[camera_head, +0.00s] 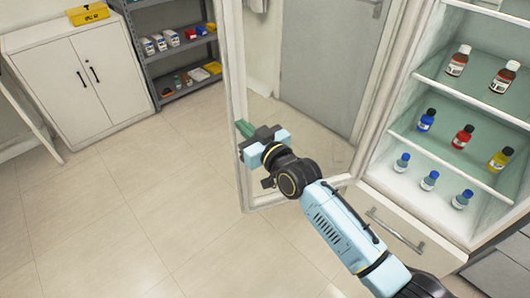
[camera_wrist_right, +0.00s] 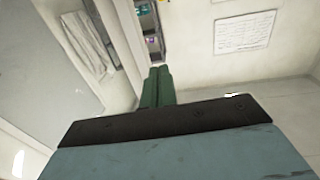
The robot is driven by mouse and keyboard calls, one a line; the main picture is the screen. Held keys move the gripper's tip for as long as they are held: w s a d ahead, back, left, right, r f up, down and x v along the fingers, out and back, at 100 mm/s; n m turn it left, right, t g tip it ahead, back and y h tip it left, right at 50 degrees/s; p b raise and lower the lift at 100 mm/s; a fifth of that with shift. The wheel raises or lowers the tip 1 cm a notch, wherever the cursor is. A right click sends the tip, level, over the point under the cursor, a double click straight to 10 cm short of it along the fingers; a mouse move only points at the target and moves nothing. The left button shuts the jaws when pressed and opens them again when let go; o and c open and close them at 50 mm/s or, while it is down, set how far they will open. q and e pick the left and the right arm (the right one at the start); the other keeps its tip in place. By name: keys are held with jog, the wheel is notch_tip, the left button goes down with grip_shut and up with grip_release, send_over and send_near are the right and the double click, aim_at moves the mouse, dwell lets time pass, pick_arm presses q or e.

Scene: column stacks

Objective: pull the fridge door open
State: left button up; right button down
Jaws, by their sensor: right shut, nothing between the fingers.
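The fridge (camera_head: 400,150) stands at the right with its inside exposed. Its glass door, with a pale frame (camera_head: 232,60), stands swung wide open, and the room behind shows through the pane. My right gripper (camera_head: 243,128) is at the door frame's free edge, its green fingers overlapping that edge in the head view. The fingers are shut and empty; they also show together in the wrist view (camera_wrist_right: 157,87). I cannot tell whether they touch the frame. My left gripper is not in view.
Bottles (camera_head: 463,138) stand on the fridge shelves. A drawer with a bar handle (camera_head: 395,230) is below. A white cabinet (camera_head: 75,85) with a yellow box (camera_head: 88,14) and a grey shelf rack (camera_head: 178,55) stand at back left. The tiled floor (camera_head: 120,210) at left is clear.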

jog(key=s+d, duration=0.3)
jog(key=s, duration=0.6)
jog(key=shift+d+p, duration=0.2)
jog(key=shift+p, duration=0.25)
jog(key=s+d+f+m+g+h, duration=0.1)
jog(key=s+d+f+g+h, duration=0.3)
jog(key=f, duration=0.7)
jog(key=s+d+f+m+t+h, duration=0.15)
jog(key=d+f, duration=0.45)
jog(key=f, duration=0.6)
jog(key=s+d+f+m+g+h, duration=0.1)
jog(key=s+d+f+g+h, duration=0.25)
jog(key=f, duration=0.75)
jog(key=s+d+f+g+h, duration=0.1)
jog(key=s+d+f, duration=0.4)
jog(key=s, duration=0.6)
jog(key=s+d+f+m+g, duration=0.1)
jog(key=s+d+f+g, duration=0.2)
jog(key=s, duration=0.9)
jog(key=s+d+f+m+g+h, duration=0.1)
jog(key=s+d+f+g, duration=0.1)
jog(key=s+d+f, duration=0.5)
jog(key=s+f, duration=0.2)
jog(key=s, duration=0.2)
jog(key=shift+s+d+f+g+h, duration=0.15)
jog(key=shift+s+f+g+h, duration=0.15)
jog(key=shift+f+g, duration=0.1)
jog(key=shift+w, duration=0.2)
